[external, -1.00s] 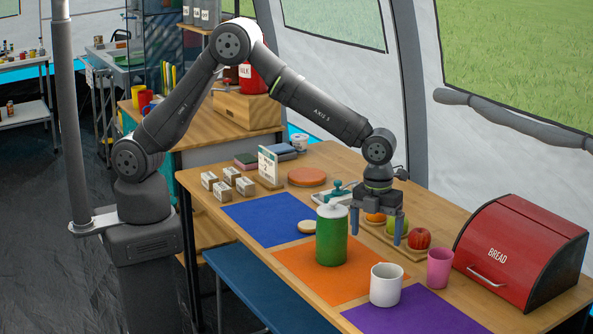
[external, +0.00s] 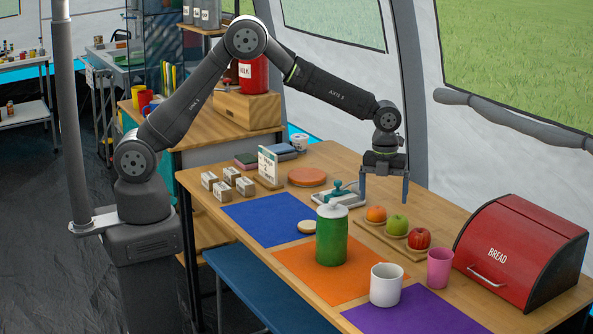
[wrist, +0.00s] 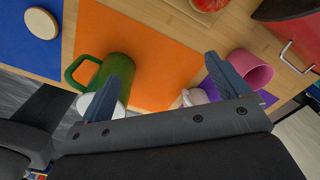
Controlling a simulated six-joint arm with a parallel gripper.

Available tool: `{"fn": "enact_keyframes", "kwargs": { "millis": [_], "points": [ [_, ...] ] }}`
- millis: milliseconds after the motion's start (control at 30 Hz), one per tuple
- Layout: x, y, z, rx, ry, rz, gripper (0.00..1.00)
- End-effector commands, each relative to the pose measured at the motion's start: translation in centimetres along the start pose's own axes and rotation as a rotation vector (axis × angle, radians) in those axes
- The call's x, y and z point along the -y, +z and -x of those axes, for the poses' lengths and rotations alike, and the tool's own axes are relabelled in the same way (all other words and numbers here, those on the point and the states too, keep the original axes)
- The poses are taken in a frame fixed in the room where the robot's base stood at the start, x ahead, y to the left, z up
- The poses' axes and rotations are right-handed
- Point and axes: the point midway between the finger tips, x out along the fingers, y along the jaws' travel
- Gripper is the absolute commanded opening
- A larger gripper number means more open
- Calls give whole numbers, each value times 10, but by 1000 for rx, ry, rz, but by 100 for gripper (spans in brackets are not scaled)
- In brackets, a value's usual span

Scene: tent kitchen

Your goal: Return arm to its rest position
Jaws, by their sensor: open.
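My gripper (external: 384,188) hangs from my bent arm above the far side of the wooden table, its fingers pointing down. It is open with nothing between the fingers. In the external view it is in front of the tent wall, above the wooden board with the fruit. In the wrist view the two blue-grey fingertips (wrist: 172,72) are spread apart, with the orange mat (wrist: 150,30) seen beyond them. A green canister (external: 331,238) with a white lid stands on the orange mat; in the wrist view it shows a handle (wrist: 76,70).
An orange, green apple (external: 397,224) and red apple sit on a board. A white mug (external: 385,286), a pink cup (external: 440,268) and a red bread box (external: 522,250) stand at the right. Small boxes (external: 228,182) and a card stand at the left. Space above the table is open.

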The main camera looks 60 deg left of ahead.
Motion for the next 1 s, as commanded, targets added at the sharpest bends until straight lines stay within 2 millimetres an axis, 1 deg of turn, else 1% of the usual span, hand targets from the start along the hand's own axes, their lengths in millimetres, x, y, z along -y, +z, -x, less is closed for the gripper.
{"fn": "enact_keyframes", "kwargs": {
  "millis": [33, 100, 567, 1000],
  "points": [
    [-3, 11, 1, 0, 0, 16, 92],
    [-7, 25, 2, 1, 0, 35, 92],
    [-39, 111, 8, 4, -1, 157, 92],
    [-82, 188, 14, 6, 0, 274, 92]
  ]
}}
